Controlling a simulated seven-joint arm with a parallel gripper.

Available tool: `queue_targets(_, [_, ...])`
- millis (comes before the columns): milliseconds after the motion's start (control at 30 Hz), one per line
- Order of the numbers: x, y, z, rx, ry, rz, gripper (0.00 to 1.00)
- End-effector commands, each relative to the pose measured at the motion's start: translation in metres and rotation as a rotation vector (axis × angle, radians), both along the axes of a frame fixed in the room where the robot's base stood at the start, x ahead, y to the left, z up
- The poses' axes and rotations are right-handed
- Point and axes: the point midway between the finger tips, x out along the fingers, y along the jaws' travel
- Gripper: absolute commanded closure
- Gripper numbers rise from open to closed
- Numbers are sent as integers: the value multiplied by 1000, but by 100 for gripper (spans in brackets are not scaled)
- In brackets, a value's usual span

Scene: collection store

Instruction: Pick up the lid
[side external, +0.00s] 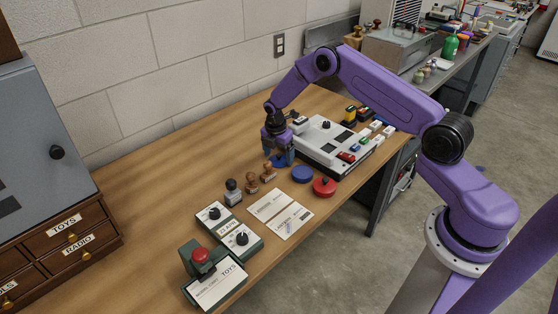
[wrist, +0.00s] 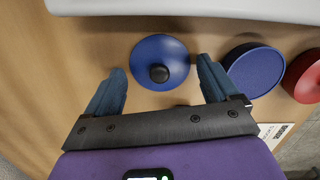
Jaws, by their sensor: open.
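The lid (wrist: 176,48) is a blue disc with a black knob, lying on the wooden table in the wrist view. In the side view the lid (side external: 286,161) is partly hidden by my gripper (side external: 278,156). My gripper (wrist: 160,70) is open and empty above the lid, one blue finger to each side of it with a gap. The knob lies between the fingertips in the picture; the exact height above it is hard to tell. A round blue box (wrist: 253,71) stands just right of the lid; it also shows in the side view (side external: 302,174).
A red round box (side external: 325,187) with a knob stands beside the blue one. A white console (side external: 320,150) stands close behind the lid. Wooden stamps (side external: 252,184), cards (side external: 280,212) and switch boxes (side external: 240,240) lie toward the left. The table's back left is clear.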

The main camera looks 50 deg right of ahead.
Motion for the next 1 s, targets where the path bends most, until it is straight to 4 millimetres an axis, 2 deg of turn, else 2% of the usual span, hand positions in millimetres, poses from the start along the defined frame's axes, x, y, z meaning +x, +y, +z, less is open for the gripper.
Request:
queue_targets(300, [0, -1, -5, 0, -1, 0, 12])
queue_targets(367, [0, -1, -5, 0, 0, 0, 28])
queue_targets(500, [0, -1, -6, 0, 0, 0, 74])
queue_targets(533, [0, -1, -6, 0, 0, 0, 77])
queue_targets(600, [-1, -1, -6, 0, 2, 0, 80])
queue_targets(1000, [-3, -1, -8, 0, 8, -1, 81])
